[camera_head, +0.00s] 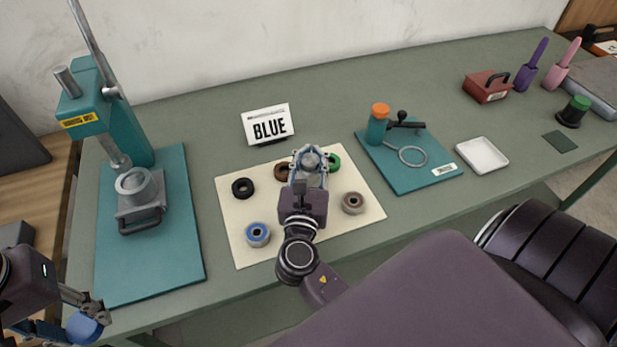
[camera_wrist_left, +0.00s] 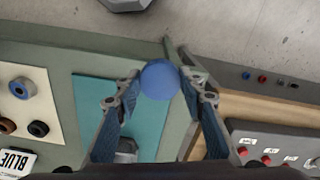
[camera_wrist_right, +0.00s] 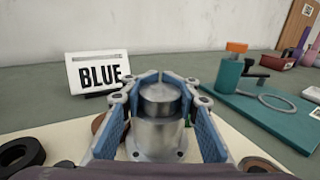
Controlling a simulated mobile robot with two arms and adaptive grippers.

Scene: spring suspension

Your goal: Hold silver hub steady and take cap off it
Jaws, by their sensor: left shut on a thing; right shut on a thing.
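The silver hub (camera_head: 311,163) stands upright on the cream mat. My right gripper (camera_head: 310,154) is shut on it, with blue pads on both sides of its narrower top part. The hub also fills the middle of the right wrist view (camera_wrist_right: 158,138); its silver top is bare there. My left gripper (camera_head: 93,303) is at the lower left, beyond the front of the teal press mat, far from the hub. It is shut on a blue round cap (camera_head: 84,327), which also shows between its fingertips in the left wrist view (camera_wrist_left: 160,80).
The cream mat (camera_head: 237,211) also bears black, brown and green rings, a blue-faced bearing (camera_head: 258,234) and a brown-grey one (camera_head: 353,203). A BLUE sign (camera_head: 268,125) stands behind. A teal press (camera_head: 125,120) is left; a white tray (camera_head: 482,155) is right.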

